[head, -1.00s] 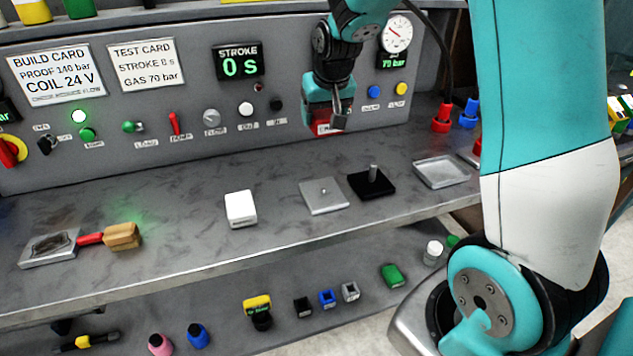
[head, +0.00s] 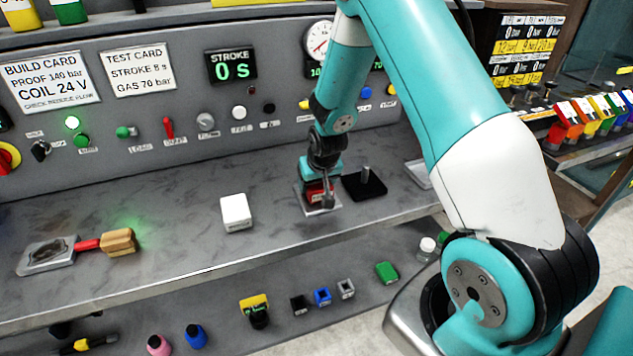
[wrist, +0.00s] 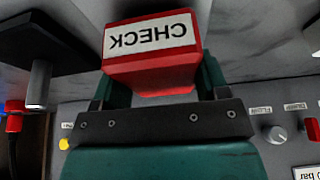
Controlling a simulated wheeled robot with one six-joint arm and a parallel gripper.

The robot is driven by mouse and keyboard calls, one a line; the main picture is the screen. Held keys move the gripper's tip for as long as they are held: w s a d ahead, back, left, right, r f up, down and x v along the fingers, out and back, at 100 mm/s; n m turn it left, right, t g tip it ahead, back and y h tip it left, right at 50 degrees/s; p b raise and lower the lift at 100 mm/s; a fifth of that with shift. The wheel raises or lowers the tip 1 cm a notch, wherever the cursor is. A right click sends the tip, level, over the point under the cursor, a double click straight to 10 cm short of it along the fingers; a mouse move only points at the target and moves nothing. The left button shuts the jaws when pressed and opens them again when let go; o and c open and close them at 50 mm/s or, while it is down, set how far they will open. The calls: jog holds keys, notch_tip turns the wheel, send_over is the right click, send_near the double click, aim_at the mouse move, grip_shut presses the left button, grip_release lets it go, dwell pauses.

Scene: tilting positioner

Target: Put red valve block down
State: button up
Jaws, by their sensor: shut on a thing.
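The red valve block (wrist: 150,75) carries a white label reading "CHECK", which appears upside down in the wrist view. My gripper (head: 318,190) is shut on the block, with a jaw on each side of it. In the head view the red valve block (head: 316,194) is at the grey square plate (head: 328,211) on the bench, mostly covered by my gripper. I cannot tell whether the block touches the plate.
A black base with an upright peg (head: 364,187) stands just right of the plate. A white box (head: 236,212) stands to the left. A metal tray (head: 418,172) is partly behind my arm. The control panel (head: 190,90) rises behind. Bench between the white box and plate is clear.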

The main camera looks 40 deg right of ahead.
jog(key=shift+f, duration=0.3)
jog(key=shift+f, duration=0.15)
jog(key=o, duration=1.4)
